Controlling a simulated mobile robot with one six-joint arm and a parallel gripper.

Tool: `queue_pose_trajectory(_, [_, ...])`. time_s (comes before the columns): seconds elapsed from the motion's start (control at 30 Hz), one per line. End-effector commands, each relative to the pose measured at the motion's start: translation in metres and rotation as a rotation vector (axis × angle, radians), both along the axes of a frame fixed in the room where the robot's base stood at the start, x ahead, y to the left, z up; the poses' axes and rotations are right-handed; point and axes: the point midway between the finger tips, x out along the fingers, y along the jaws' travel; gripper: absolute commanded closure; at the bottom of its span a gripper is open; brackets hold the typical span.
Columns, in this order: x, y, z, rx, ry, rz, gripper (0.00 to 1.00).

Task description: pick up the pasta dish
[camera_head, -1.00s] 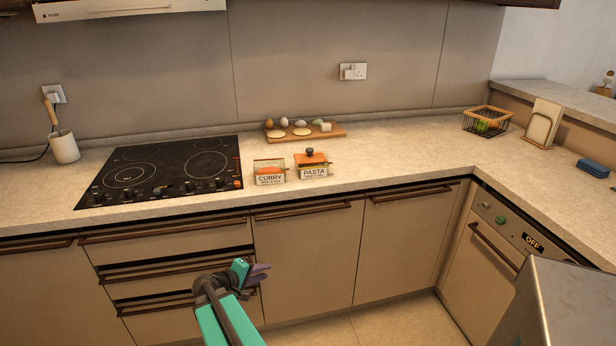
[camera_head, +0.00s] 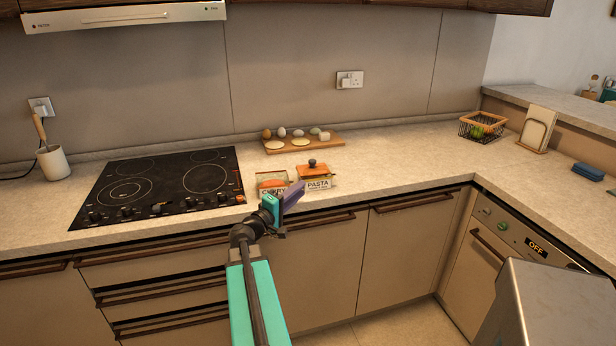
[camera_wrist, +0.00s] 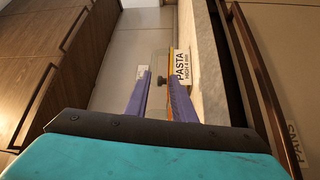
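The pasta dish (camera_head: 313,172) stands on the counter near its front edge. It has an orange lid with a dark knob and a white PASTA label on its front. In the wrist view the dish's label (camera_wrist: 181,66) shows sideways beside the right finger, and a dark knob shows between the fingertips. My gripper (camera_head: 298,192) has purple fingers and is in front of the counter edge, just left of and below the dish in the head view. In the wrist view my gripper (camera_wrist: 159,78) has its fingers apart with nothing held between them.
The curry dish (camera_head: 272,180) stands just left of the pasta dish, partly hidden by my gripper. A wooden board (camera_head: 335,142) with eggs lies behind. The black hob (camera_head: 160,185) is to the left. The counter right of the pasta dish (camera_head: 400,160) is clear.

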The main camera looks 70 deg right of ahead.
Motion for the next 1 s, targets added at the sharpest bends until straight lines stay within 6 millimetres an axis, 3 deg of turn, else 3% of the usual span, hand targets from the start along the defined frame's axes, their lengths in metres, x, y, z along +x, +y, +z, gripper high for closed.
queue_pose_trajectory(0.57, [-0.004,-0.005,0.008,-0.015,0.005,-0.004,0.77])
queue_pose_trajectory(1.0, [-0.016,-0.052,0.014,-0.014,0.005,-0.006,0.77])
